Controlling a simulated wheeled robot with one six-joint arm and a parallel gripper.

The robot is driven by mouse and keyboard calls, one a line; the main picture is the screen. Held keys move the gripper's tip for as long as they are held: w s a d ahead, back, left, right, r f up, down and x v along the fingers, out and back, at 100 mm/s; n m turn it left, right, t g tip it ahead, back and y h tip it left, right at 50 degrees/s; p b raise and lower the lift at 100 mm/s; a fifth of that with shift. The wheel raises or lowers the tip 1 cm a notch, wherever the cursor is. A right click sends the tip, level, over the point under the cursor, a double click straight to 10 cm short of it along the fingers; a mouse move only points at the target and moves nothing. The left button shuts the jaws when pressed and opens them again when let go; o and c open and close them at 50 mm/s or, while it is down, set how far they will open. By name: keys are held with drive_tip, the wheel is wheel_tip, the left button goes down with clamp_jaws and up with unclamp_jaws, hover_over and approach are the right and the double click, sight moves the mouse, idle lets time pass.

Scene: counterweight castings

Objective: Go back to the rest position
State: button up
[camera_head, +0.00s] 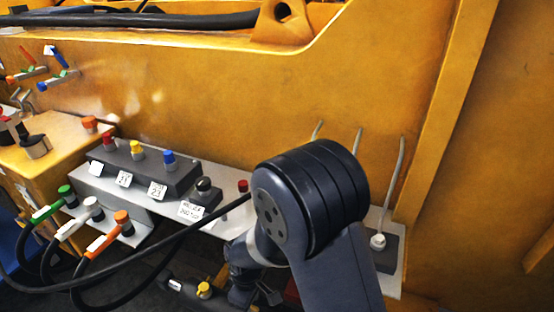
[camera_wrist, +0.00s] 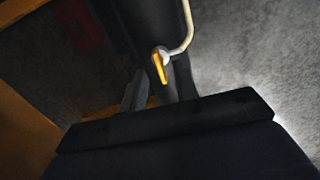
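My gripper (camera_head: 250,292) is low in the head view, below and left of my large dark arm joint, which partly hides it. In the wrist view, my gripper (camera_wrist: 160,92) shows two dark fingers standing apart above the wide dark gripper body. I see nothing clearly held between them. A dark rounded part and a small yellow lever (camera_wrist: 160,66) on a pale bent pipe lie beyond the fingertips. The rest position itself is not marked in either view.
A grey panel (camera_head: 150,201) with coloured knobs runs along the yellow machine wall (camera_head: 230,90). Black hoses with green, white and orange connectors (camera_head: 108,240) hang at the left. A grey box (camera_head: 390,250) with a cable stands right of my arm. A small yellow-knobbed valve (camera_head: 204,289) sits beside my gripper.

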drive_tip(key=shift+f, duration=0.9)
drive_tip(key=shift+r+m, duration=0.25)
drive_tip(key=shift+m, duration=0.05)
drive_tip(key=shift+m+p, duration=0.35)
drive_tip(key=shift+m, duration=0.15)
